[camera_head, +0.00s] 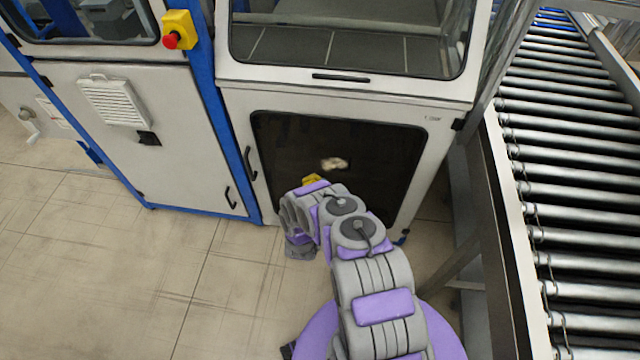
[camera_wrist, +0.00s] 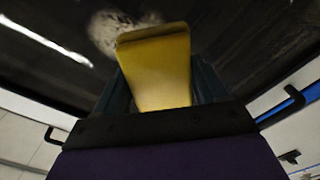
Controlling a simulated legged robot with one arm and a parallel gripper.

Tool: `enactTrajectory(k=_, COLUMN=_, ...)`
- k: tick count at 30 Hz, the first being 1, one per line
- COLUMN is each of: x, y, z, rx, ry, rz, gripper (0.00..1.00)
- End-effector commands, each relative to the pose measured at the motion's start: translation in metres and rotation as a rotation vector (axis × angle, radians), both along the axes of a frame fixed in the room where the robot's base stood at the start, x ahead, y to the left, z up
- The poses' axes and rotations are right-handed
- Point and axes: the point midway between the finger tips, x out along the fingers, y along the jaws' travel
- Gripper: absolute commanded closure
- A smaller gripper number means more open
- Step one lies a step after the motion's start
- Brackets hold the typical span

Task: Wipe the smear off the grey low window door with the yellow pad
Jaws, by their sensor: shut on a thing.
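The grey low window door (camera_head: 430,130) has a light frame around a dark pane and stands in front of me in the head view. A pale beige smear (camera_head: 334,164) is on the pane, near its middle. My gripper (camera_wrist: 155,95) is shut on the yellow pad (camera_wrist: 158,60), which points toward the pane. In the wrist view the smear (camera_wrist: 106,32) shows just beyond the pad's tip and is partly hidden by it. In the head view the pad (camera_head: 312,180) shows below and left of the smear. I cannot tell whether the pad touches the pane.
A roller conveyor (camera_head: 570,165) runs along the right. A white cabinet door (camera_head: 175,150) with a vent and blue frame stands at the left. A red emergency button (camera_head: 171,40) is above it. Bare tiled floor (camera_head: 120,265) lies at the lower left.

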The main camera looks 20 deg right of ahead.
Motion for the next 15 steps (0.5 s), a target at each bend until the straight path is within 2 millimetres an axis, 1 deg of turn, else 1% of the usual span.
enactTrajectory(k=2, x=0.005, y=-0.004, z=-0.001, rx=0.002, ry=0.001, rz=-0.001, gripper=0.53)
enactTrajectory(k=10, x=0.028, y=-0.030, z=-0.003, rx=0.017, ry=-0.002, rz=-0.004, gripper=0.53)
enactTrajectory(k=15, x=0.039, y=-0.037, z=-0.004, rx=0.018, ry=0.002, rz=-0.003, gripper=0.53)
